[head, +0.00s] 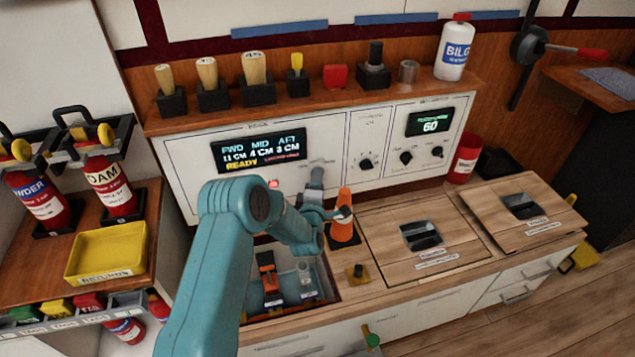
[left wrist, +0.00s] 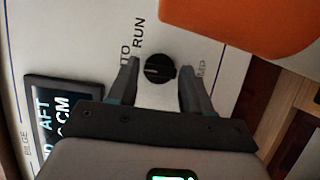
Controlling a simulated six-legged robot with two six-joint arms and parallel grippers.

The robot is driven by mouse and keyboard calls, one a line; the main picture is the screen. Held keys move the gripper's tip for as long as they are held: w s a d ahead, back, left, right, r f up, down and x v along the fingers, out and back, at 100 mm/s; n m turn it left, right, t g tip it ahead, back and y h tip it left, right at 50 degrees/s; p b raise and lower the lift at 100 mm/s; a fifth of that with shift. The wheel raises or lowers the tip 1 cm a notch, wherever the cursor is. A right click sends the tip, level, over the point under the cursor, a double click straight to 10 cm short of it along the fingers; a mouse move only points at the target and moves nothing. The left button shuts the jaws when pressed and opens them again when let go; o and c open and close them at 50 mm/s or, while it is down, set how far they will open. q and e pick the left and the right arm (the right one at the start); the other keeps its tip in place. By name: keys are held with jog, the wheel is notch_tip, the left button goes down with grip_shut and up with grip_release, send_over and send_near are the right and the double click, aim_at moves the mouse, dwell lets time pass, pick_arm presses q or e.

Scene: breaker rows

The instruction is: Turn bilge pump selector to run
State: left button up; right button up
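The bilge pump selector is a small round black knob (left wrist: 160,71) on the white panel, with "RUN" and a partly hidden "...TO" printed beside it in the left wrist view. My left gripper (left wrist: 160,66) is open, with one finger on each side of the knob. I cannot tell whether the fingers touch it. The knob's pointer direction is not clear. In the head view my left gripper (head: 316,184) is small, in front of the white panel (head: 205,182), and hides the knob. My right gripper is not in view.
An orange cone-shaped object (head: 342,228) stands right beside my left gripper; orange also fills the top of the wrist view. A display (head: 258,150) reads READY. An open bay with blue pump parts (head: 285,290) lies below. Wooden hatches (head: 385,215) are to the right.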

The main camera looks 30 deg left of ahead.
pick_arm(q)
jog(key=c, duration=0.6)
jog(key=shift+m, duration=0.3)
jog(key=shift+w+r+m+g, duration=0.1)
jog(key=shift+r+m+g, duration=0.1)
jog(key=shift+m+g, duration=1.05)
jog(key=shift+r+m+g, duration=0.15)
jog(key=shift+m+g, duration=0.3)
jog(key=shift+m, duration=1.6)
jog(key=shift+p, duration=0.3)
